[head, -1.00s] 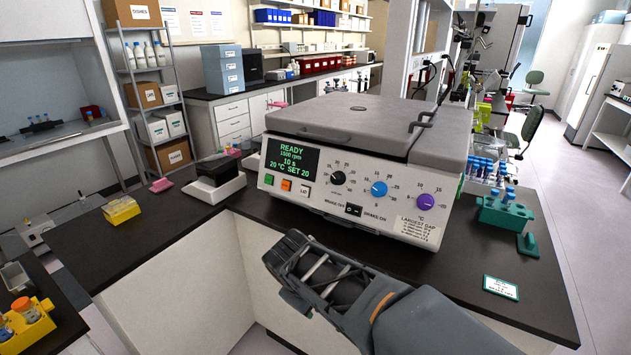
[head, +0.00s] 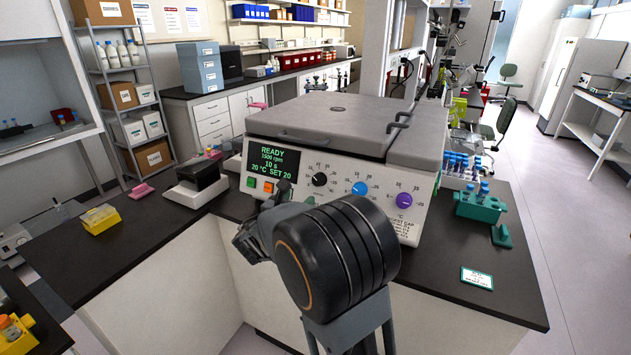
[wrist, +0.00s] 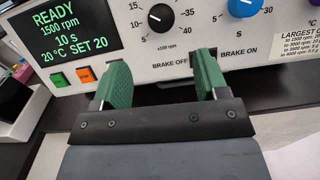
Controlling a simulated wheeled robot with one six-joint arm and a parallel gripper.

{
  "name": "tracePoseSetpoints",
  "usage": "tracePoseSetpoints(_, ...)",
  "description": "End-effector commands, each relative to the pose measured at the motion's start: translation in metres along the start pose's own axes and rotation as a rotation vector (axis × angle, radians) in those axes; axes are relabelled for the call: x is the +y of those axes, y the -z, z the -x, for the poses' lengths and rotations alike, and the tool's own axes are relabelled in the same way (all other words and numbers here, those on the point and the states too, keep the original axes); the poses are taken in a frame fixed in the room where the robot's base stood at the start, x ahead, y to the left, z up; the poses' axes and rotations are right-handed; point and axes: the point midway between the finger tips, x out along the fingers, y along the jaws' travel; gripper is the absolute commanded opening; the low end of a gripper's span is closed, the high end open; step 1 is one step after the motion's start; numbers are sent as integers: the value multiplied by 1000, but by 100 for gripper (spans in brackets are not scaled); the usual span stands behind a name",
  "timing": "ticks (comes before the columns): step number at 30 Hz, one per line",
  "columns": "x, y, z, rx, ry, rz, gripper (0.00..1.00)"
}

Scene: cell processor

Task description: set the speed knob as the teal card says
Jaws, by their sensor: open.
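The speed knob (head: 319,179) is the black one on the machine's front panel, with a "x100 rpm" scale. In the wrist view the black knob (wrist: 160,18) stands above and beyond my fingertips, its white mark toward the upper left. The display (wrist: 73,32) reads READY, 1500 rpm, 10 s, 20 °C SET 20. My gripper (wrist: 161,74) is open and empty, its two green fingers apart below the knob, near the brake switch. In the head view my arm hides the fingertips. The teal-edged card (head: 477,278) lies on the counter at right; its text is too small to read.
A blue knob (head: 358,188) and a purple knob (head: 404,200) sit right of the black one. Green and orange buttons (wrist: 86,75) are left of my fingers. A teal tube rack (head: 482,206) stands right of the machine.

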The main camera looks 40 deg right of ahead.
Motion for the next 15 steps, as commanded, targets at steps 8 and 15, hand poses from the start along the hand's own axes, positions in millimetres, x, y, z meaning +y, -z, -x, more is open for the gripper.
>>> tracePoseSetpoints(8,-1,-1,-56,2,4,-1,67)
tracePoseSetpoints(15,-1,-1,-90,2,3,-3,67)
